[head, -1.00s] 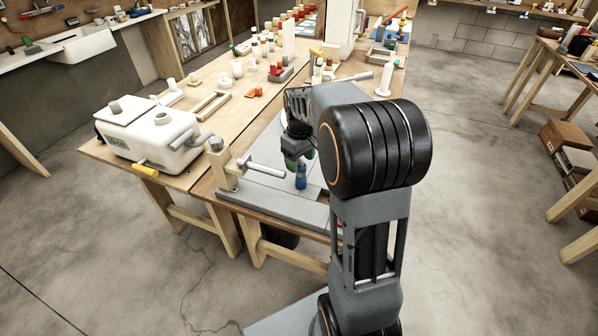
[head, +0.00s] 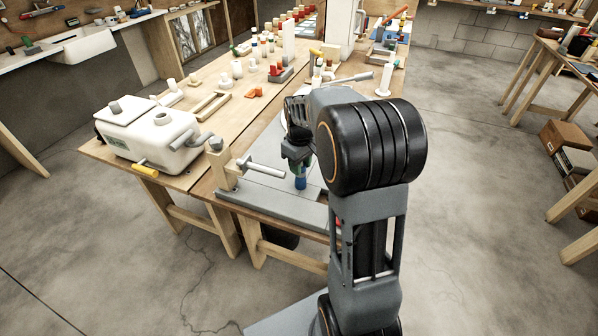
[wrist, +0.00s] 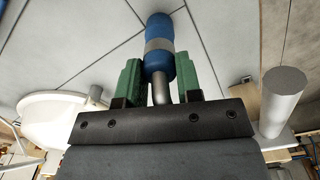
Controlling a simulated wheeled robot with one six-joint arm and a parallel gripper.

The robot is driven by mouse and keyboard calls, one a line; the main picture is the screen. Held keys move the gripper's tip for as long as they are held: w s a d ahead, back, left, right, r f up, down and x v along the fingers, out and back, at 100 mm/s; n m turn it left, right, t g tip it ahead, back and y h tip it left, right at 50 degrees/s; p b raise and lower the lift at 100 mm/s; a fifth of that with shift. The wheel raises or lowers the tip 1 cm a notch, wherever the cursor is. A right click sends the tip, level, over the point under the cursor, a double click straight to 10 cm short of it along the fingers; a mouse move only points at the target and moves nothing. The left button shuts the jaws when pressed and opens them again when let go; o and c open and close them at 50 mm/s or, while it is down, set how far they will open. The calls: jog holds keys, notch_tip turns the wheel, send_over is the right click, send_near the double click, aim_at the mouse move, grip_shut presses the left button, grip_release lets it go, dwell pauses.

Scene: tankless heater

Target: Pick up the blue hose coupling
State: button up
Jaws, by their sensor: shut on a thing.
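The blue hose coupling (head: 300,183) stands upright on the grey surface near the front edge of the workbench. In the wrist view it is a blue cylinder (wrist: 159,62) with a grey band and a narrower metal stem. My gripper (head: 298,166) is right over it, its green fingers around the coupling's upper part. In the wrist view my gripper's fingers (wrist: 160,85) stand on both sides of the coupling and are shut on it. The fingers hide the coupling's top in the head view.
A wooden post with a grey metal bar (head: 262,169) stands just left of my gripper. A white tank-like unit (head: 150,138) sits on the bench at the left. Bottles and small parts crowd the back of the bench.

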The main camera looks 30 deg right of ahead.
grip_shut()
